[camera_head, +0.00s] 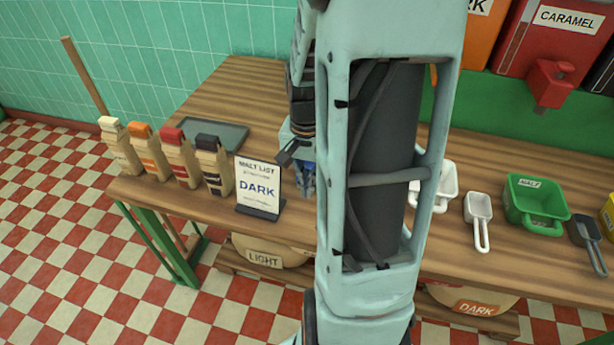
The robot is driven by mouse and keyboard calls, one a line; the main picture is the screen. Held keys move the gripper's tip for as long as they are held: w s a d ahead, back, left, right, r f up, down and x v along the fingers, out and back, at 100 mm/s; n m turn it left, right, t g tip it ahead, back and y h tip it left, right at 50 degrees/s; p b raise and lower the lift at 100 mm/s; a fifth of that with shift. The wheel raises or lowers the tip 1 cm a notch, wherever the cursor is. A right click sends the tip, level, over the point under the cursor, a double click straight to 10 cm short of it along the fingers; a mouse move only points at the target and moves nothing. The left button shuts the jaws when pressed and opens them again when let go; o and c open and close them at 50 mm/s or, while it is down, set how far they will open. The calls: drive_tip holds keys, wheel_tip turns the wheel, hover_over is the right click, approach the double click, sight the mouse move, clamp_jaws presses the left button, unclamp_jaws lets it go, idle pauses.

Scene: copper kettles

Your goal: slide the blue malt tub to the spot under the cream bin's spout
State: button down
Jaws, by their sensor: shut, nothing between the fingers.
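My arm stands in front of the middle of the counter and hides much of it. The end of my gripper (287,154) shows just left of the arm, low over the counter behind the malt list sign; it is shut and empty. A small blue patch (308,180) shows between the sign and my arm, right beside the gripper. It looks like part of the blue malt tub, the rest being hidden; I cannot tell whether the gripper touches it. The cream bin and its spout are not visible.
The malt list sign (259,187) reads DARK. Several malt bags (180,158) and a grey tray (214,136) are at left. At right are a white tub (447,182), a white scoop (479,208), a green tub (536,200) and a dark scoop (586,234), below the red CARAMEL bin (557,40).

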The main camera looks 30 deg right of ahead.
wheel_tip(320, 180, down, 6)
drive_tip(key=shift+r, duration=0.2)
drive_tip(key=shift+w+d+r, duration=0.25)
drive_tip(key=shift+w+d, duration=0.7)
drive_tip(key=shift+d, duration=0.1)
drive_tip(key=shift+w+d, duration=0.4)
drive_tip(key=shift+d, duration=0.1)
